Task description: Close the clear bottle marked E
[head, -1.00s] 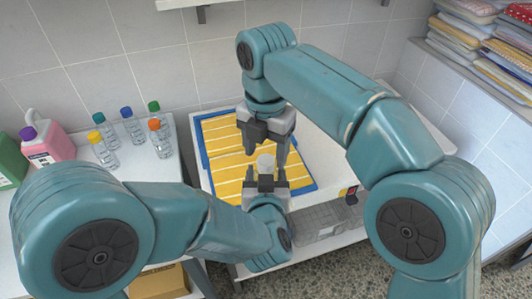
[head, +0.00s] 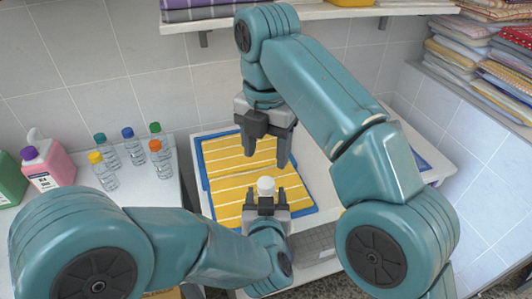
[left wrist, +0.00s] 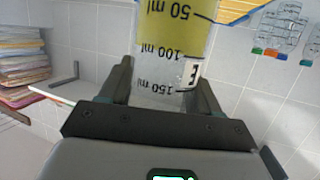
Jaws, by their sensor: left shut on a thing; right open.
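The clear bottle marked E (left wrist: 165,75) is between the fingers of my left gripper (head: 266,197), which is shut on it. In the left wrist view it shows an E label and millilitre marks, with yellow behind or in it. In the head view a white round top (head: 266,185), which looks like a cap, shows above the left fingers. Most of the bottle is hidden there, and I cannot tell how tightly the cap sits. My right gripper (head: 265,158) is open and empty above the white top, apart from it.
A yellow striped towel (head: 228,175) on a blue one lies on the white table below. At left, several bottles with coloured caps (head: 128,150) and a pink jug (head: 47,165) stand on a white surface. A shelf (head: 300,17) crosses the wall above. Folded cloths (head: 480,60) are stacked at right.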

